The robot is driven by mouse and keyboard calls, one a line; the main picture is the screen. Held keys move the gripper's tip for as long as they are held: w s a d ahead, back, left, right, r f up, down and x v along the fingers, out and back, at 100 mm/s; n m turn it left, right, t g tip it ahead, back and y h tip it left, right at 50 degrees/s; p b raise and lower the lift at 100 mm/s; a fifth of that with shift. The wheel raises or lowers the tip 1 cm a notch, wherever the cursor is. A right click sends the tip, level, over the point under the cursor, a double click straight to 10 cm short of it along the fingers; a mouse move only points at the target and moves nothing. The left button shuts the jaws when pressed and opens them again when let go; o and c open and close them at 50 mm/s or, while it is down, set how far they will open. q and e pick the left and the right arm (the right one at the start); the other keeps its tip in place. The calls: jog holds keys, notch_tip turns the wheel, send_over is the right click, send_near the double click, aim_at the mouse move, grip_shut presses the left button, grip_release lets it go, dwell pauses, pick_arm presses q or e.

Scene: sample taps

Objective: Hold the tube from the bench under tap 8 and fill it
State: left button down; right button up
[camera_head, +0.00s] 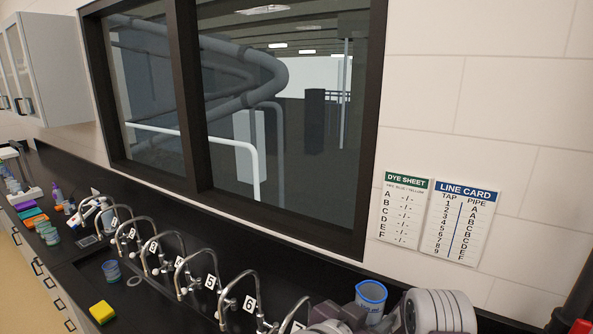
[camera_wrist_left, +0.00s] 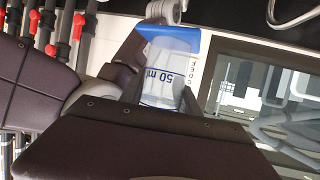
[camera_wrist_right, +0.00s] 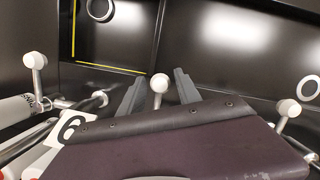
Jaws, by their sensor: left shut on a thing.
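The tube (camera_wrist_left: 172,70) is a clear beaker-like vessel with a blue rim and "50 ml" on its side. My left gripper (camera_wrist_left: 160,100) is shut on it, and it looks empty. The tube also shows at the lower right in the head view (camera_head: 371,296). My right gripper (camera_wrist_right: 158,92) has its fingers apart, with a white round knob (camera_wrist_right: 158,84) showing between them; contact cannot be told.
A row of curved taps with number tags runs along the black bench, including tag 5 (camera_head: 211,282). A yellow sponge (camera_head: 102,312) and a blue cup (camera_head: 111,270) lie left of them. A line card (camera_head: 459,222) and a dye sheet (camera_head: 405,210) hang on the wall.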

aim_at(375, 295)
pick_arm(q)
jog(key=shift+w+f, duration=0.2)
jog(key=shift+w, duration=0.05)
pick_arm(e)
jog(key=shift+w+f, duration=0.1)
jog(key=shift+f, duration=0.25)
pick_arm(q)
notch_tip(375, 295, up, 6)
jog(key=p, duration=0.5)
jog(key=shift+s+f, duration=0.1)
jog(key=shift+f, duration=0.15)
pick_arm(e)
jog(key=v, duration=0.8)
pick_arm(q)
jog(key=shift+f, duration=0.1)
